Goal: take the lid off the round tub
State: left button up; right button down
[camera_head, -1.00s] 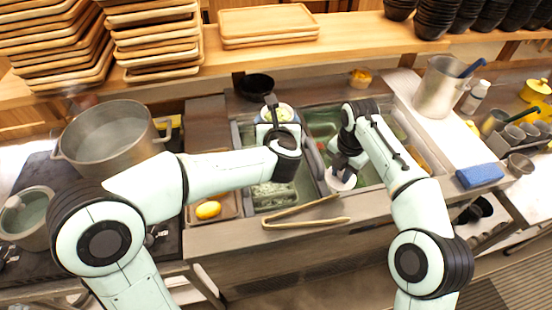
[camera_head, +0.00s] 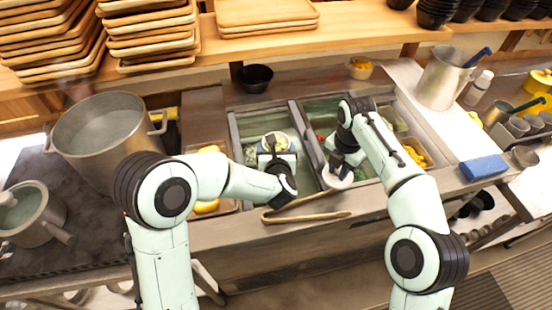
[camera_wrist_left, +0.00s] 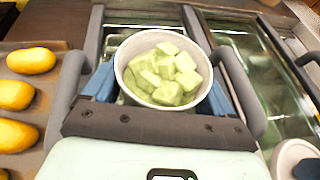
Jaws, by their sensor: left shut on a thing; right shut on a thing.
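The round tub (camera_head: 282,141) is a white, open-topped tub with pale green cubes inside. It shows large in the left wrist view (camera_wrist_left: 122,72). My left gripper (camera_head: 277,151) is shut on it, with blue fingers on either side of its wall (camera_wrist_left: 160,88). A white round lid (camera_head: 338,180) is apart from the tub, to its right, under my right gripper (camera_head: 343,161), which is shut on it. The lid's edge seems to show at the lower right of the left wrist view (camera_wrist_left: 297,160). The right fingertips are mostly hidden by the wrist.
Sunken metal bins (camera_head: 236,128) lie under both grippers. Wooden tongs (camera_head: 310,216) rest on the front edge. A tray with yellow items (camera_head: 206,207) is at the left, beside a large pot (camera_head: 103,132). A black bowl (camera_head: 255,78) stands behind, and a blue sponge (camera_head: 483,168) lies right.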

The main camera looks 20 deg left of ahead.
pick_arm(q)
notch_tip(320, 180, down, 4)
jog(key=shift+f, duration=0.15)
pick_arm(e)
jog(key=shift+f, duration=0.15)
